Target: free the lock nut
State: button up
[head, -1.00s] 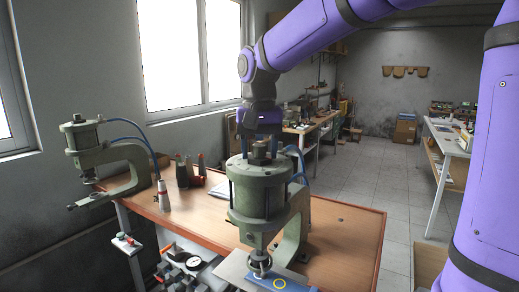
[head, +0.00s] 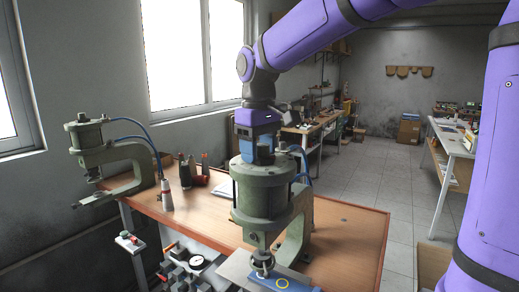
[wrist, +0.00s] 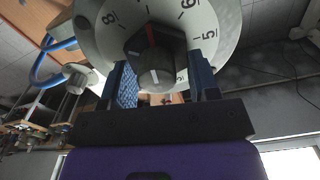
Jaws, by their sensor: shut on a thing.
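The lock nut (wrist: 160,38) is a dark hexagonal piece with a red line, in the middle of a pale numbered dial (wrist: 213,33) in the wrist view. A round dark stem end (wrist: 156,75) with a white line stands out from it. My gripper (wrist: 163,84) has its two blue fingers on either side of the nut and is shut on it. In the head view my gripper (head: 265,152) points down onto the top of the near green press (head: 263,188). The nut is hidden there by the fingers.
A second green press (head: 90,137) stands at the left on the wooden bench (head: 345,240). Blue hoses run beside both presses. Bottles (head: 186,172) stand between them. A gauge and valves (head: 190,264) sit below the bench front. The bench's right side is mostly clear.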

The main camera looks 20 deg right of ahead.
jog(key=shift+a+n, duration=0.1)
jog(key=shift+n, duration=0.8)
jog(key=o, duration=0.9)
notch_tip(320, 180, up, 11)
jog(key=shift+f, duration=0.1)
jog(key=shift+s, duration=0.1)
